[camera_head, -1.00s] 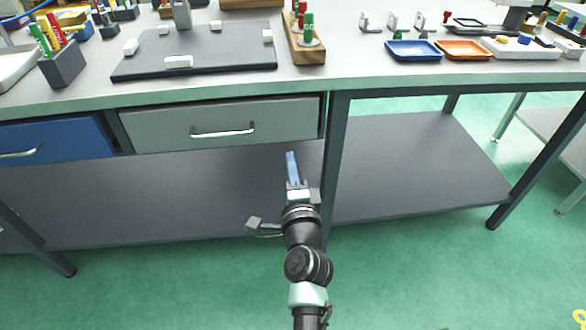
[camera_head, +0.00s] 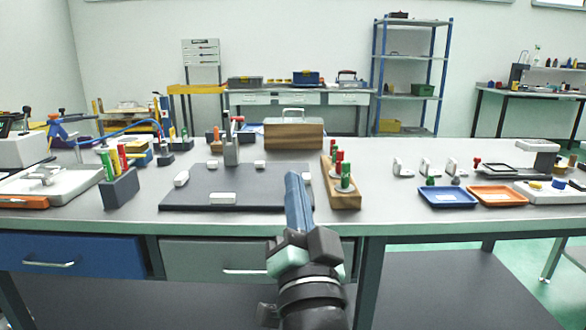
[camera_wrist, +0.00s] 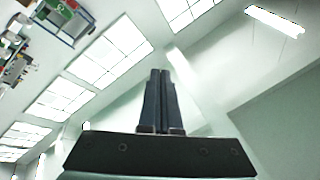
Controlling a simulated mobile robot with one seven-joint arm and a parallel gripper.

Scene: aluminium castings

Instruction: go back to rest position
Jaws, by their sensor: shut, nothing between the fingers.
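My gripper (camera_head: 297,203) points up and away in front of the workbench (camera_head: 400,222), its blue fingers overlapping the bench's front edge and the dark plate in the head view. In the wrist view my gripper (camera_wrist: 161,100) shows its two fingers together, with nothing between them. Behind the fingers the wrist view shows ceiling light panels and pale wall.
On the bench are a dark plate (camera_head: 236,190) with white blocks, a wooden holder (camera_head: 342,191) with red and green pieces, a blue tray (camera_head: 447,196) and an orange tray (camera_head: 498,195). Grey (camera_head: 215,259) and blue (camera_head: 75,254) drawers sit below. A shelf rack (camera_head: 411,75) stands behind.

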